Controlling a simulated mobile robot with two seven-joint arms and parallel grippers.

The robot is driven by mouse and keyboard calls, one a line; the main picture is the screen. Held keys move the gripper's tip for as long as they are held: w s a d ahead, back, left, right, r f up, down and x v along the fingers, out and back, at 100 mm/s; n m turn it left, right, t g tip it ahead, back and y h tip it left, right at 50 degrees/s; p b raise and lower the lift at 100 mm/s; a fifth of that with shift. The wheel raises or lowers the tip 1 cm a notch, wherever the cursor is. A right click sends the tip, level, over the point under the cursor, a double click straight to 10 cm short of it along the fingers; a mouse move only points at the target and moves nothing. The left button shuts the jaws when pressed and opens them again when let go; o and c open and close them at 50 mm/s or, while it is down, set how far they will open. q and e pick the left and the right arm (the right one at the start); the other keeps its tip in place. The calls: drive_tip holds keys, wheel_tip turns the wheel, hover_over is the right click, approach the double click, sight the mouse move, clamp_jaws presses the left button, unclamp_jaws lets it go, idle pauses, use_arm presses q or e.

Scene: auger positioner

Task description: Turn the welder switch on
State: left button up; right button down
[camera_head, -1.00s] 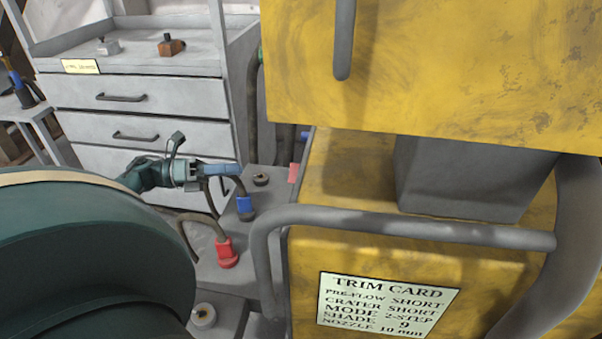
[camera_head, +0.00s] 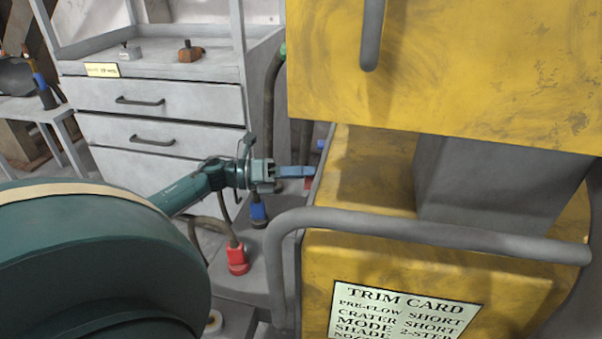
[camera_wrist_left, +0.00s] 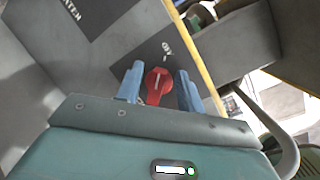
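The welder switch (camera_wrist_left: 158,82) is a red rotary knob with a pale pointer line, on a dark plate on the grey machine face. In the left wrist view it sits between the two blue fingertips of my left gripper (camera_wrist_left: 160,87), which stand apart on either side of it. Whether the fingers touch the knob I cannot tell. In the head view my left gripper (camera_head: 296,172) reaches the grey side of the yellow machine (camera_head: 365,190), and a bit of red shows just under the fingertips. My right gripper is not in view.
A curved grey rail (camera_head: 420,231) runs in front of the yellow machine. Red (camera_head: 237,260) and blue (camera_head: 258,212) cable plugs stand below my left gripper. A grey drawer cabinet (camera_head: 165,115) is behind. A trim card (camera_head: 400,312) is on the machine front.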

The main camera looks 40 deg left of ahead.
use_arm(q)
drive_tip(key=shift+c, duration=0.6)
clamp_jaws()
drive_tip(key=shift+f, duration=0.1)
